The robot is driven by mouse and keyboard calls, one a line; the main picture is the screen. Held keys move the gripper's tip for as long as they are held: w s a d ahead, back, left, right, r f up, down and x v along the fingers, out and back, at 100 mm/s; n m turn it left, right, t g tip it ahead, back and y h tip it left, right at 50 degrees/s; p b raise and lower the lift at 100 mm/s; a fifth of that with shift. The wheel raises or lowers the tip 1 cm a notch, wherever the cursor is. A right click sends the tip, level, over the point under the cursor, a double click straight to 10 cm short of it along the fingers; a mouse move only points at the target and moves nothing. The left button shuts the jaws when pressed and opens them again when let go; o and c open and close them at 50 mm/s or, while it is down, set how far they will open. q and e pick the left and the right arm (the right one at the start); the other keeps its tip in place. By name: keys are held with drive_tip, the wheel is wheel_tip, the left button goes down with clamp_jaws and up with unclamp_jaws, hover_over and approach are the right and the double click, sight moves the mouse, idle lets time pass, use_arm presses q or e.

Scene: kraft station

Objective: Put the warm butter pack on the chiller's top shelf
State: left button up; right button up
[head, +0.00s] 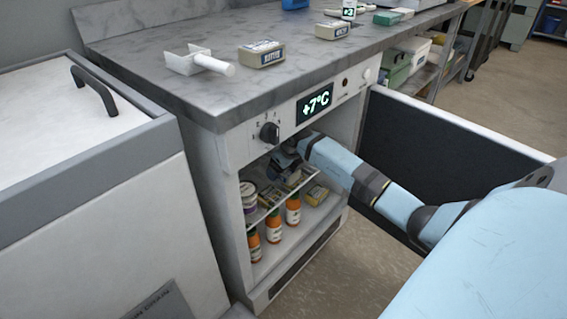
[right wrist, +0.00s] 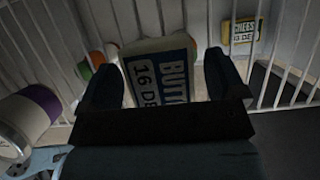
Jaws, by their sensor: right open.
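My right gripper (head: 286,165) reaches into the open chiller (head: 233,170), at the level of its wire top shelf (head: 284,197). In the right wrist view, a butter pack (right wrist: 160,75) with a blue and white label lies between the two open fingers (right wrist: 165,85), over the shelf wires. I cannot tell whether the fingers touch it. In the head view my arm and gripper hide part of that shelf. Another butter pack (head: 262,54) sits on the marble counter. My left gripper is out of view.
A purple-banded jar (head: 249,201) stands left on the top shelf; orange bottles (head: 273,226) stand below. A cheese pack (right wrist: 243,35) shows beyond the wires. The chiller door (head: 430,150) stands open at the right. A white scoop (head: 200,62) and another pack (head: 332,31) lie on the counter.

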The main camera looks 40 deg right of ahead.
drive_tip(key=shift+r, duration=0.25)
drive_tip(key=shift+s+d+r+p, duration=0.15)
drive_tip(key=shift+s+r+p, duration=0.45)
drive_tip(key=shift+p, duration=0.25)
use_arm(q)
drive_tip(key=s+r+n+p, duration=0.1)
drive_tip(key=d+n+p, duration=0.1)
drive_tip(key=p, duration=0.1)
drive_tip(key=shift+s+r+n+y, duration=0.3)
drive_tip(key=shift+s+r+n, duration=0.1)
use_arm(e)
drive_tip(key=s, duration=1.1)
drive_tip(key=shift+d+f, duration=0.2)
drive_tip(key=shift+d, duration=0.2)
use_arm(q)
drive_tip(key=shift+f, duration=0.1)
use_arm(e)
drive_tip(key=shift+s, duration=0.1)
